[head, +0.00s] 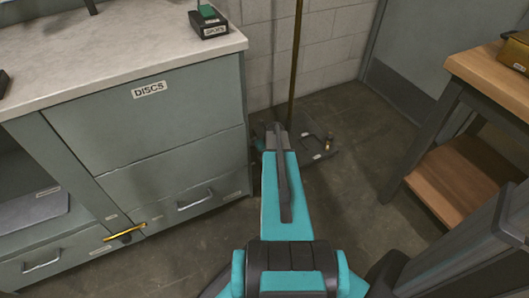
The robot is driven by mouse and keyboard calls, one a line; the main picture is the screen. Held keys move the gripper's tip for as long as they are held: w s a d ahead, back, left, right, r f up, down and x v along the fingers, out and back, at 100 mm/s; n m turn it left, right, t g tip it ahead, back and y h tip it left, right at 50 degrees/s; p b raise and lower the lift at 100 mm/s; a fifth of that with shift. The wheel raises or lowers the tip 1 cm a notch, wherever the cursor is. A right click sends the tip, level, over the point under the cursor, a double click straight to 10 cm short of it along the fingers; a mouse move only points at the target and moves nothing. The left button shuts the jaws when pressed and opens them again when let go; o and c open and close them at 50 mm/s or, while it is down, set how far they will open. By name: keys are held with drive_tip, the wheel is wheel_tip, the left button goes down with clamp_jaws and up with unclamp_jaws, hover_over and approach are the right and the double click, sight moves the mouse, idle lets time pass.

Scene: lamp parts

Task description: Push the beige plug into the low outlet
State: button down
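I cannot pick out the low outlet in the head view. A small tan and dark piece (328,144) is at the right side of a dark flat base (322,160) on the floor; I cannot tell whether it is the beige plug. My teal arm reaches away over the floor toward this base and covers part of it. My gripper does not show; it is hidden beyond the end of the arm.
A brass-coloured pole (296,60) rises by the block wall (338,40). A grey cabinet (160,130) with a "DISCS" label and drawers stands left. A wooden workbench (490,75) with a lower shelf (460,180) stands right. Open floor (360,130) lies between.

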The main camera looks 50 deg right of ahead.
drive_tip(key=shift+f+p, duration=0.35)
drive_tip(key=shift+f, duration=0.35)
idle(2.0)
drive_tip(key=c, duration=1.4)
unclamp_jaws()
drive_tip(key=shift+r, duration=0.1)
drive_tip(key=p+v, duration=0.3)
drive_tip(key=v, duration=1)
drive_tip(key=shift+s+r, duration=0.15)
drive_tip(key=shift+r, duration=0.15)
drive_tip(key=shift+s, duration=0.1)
